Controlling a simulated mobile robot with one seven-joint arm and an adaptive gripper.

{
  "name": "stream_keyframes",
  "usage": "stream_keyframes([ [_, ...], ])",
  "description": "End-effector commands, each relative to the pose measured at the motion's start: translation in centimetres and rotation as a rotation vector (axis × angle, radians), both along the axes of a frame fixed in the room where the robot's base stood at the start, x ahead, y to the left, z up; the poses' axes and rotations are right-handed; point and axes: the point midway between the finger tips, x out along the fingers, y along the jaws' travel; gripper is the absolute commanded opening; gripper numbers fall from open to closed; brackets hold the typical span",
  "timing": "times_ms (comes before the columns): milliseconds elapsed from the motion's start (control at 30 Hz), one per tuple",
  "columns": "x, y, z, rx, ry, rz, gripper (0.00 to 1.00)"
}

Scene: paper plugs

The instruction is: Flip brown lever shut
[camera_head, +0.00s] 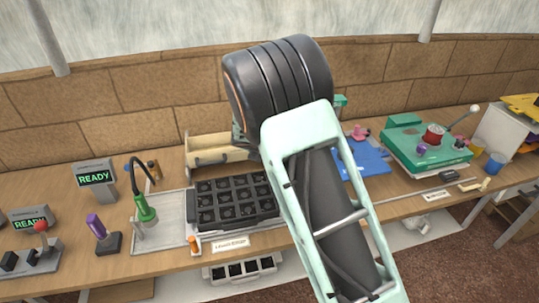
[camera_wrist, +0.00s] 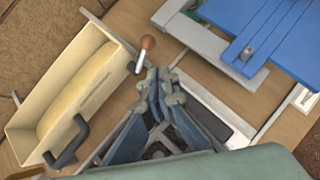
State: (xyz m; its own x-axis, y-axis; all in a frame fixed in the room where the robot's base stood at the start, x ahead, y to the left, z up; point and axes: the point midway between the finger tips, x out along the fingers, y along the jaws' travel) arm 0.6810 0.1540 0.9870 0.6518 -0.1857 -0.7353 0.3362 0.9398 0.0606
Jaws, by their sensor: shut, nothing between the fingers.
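In the wrist view, a lever with a brown rounded knob (camera_wrist: 148,42) on a thin metal stem stands beside the right end of a cream box (camera_wrist: 115,58). My gripper (camera_wrist: 163,78) is shut and empty. Its fingertips appear just below and right of the lever's stem; I cannot tell whether they touch it. The lever's base is partly hidden. In the head view the cream box (camera_head: 205,158) sits at the back of the bench, and my arm hides the lever and my fingertips.
A blue board (camera_wrist: 265,25) lies right of the lever. A black grid tray (camera_head: 236,203) sits in front of the box. A green tap (camera_head: 144,209) and a purple-handled lever (camera_head: 97,226) stand left. A green machine (camera_head: 425,145) stands right. A brick wall (camera_head: 130,90) backs the bench.

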Motion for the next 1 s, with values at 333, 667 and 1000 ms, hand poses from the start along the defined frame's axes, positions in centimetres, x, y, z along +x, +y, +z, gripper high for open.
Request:
stream_keyframes([
  [333,-2.9,-0.9,4.2,0.001,0.0,-0.001,0.0],
  [667,-3.6,-1.1,5.2,0.0,0.001,0.0,0.0],
  [1000,-3.5,-1.1,5.2,-0.001,-0.001,-0.001,0.0],
])
